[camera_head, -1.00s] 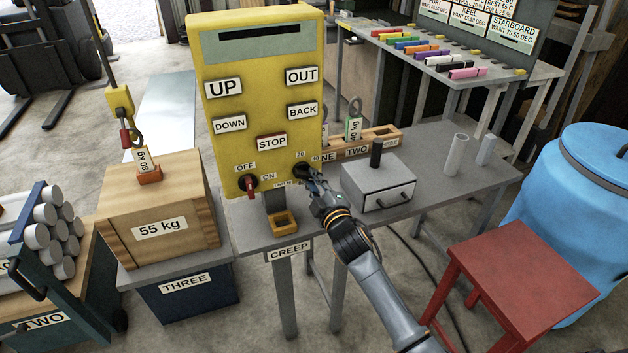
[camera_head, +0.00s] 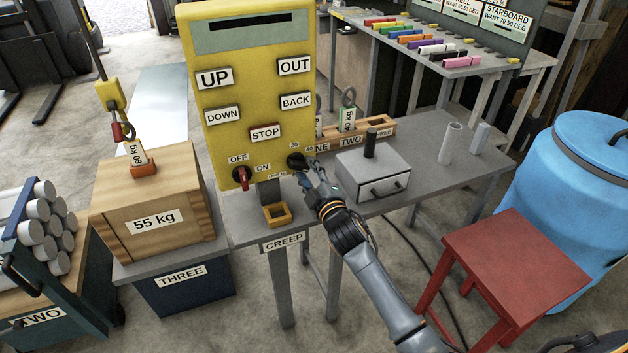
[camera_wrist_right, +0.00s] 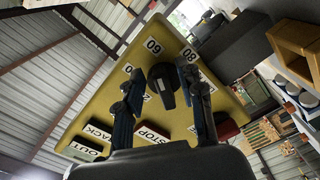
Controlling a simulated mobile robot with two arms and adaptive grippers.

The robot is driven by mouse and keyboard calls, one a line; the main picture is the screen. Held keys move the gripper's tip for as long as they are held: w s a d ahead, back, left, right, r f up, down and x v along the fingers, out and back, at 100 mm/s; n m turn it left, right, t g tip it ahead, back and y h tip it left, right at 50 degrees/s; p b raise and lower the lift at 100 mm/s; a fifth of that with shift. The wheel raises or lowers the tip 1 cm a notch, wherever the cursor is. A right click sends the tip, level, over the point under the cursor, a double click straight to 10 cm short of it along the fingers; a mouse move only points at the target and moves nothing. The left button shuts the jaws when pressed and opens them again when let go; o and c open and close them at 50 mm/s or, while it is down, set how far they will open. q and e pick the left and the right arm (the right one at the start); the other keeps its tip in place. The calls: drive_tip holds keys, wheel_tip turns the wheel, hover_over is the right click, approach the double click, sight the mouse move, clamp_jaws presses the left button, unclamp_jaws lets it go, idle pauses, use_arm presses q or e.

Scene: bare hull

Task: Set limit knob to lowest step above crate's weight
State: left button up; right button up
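The black limit knob (camera_head: 297,160) is at the lower right of the yellow panel (camera_head: 222,120), with labels 20 and 40 above it. The right wrist view shows the knob (camera_wrist_right: 163,82) near labels 60 and 80; I cannot tell exactly which step it points to. My right gripper (camera_head: 312,178) is just in front of the knob. Its fingers (camera_wrist_right: 163,100) are spread either side of the knob, apparently not touching. My left gripper is out of view.
A red switch (camera_head: 241,176) with OFF and ON labels is left of the knob. A grey drawer box (camera_head: 372,178) stands close right of my right gripper. A red stool (camera_head: 515,262) and blue barrel (camera_head: 570,190) are further right.

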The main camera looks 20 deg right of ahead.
drive_tip(key=s, duration=1.1)
drive_tip(key=shift+s+d, duration=0.2)
drive_tip(key=shift+s, duration=0.15)
drive_tip(key=s+f+m+g, duration=0.2)
drive_tip(key=s+f+g, duration=0.15)
drive_tip(key=f, duration=0.75)
drive_tip(key=s+f+m+g, duration=0.15)
drive_tip(key=s+f, duration=0.25)
drive_tip(key=f, duration=0.8)
drive_tip(key=s+f+m+g, duration=0.1)
drive_tip(key=s+f+g, duration=0.25)
drive_tip(key=f, duration=0.75)
drive_tip(key=s+f+m+g, duration=0.3)
drive_tip(key=s+f+g, duration=0.1)
drive_tip(key=s+f, duration=1)
drive_tip(key=s+f+m+g, duration=0.1)
drive_tip(key=s+f, duration=0.3)
drive_tip(key=s, duration=0.7)
drive_tip(key=s+d+f+m+g, duration=0.1)
drive_tip(key=s+f+g, duration=0.2)
drive_tip(key=s, duration=0.9)
drive_tip(key=shift+s+d+f+h, duration=0.15)
drive_tip(key=shift+f+h, duration=0.15)
drive_tip(key=shift+f, duration=0.15)
drive_tip(key=shift+m+g, duration=0.25)
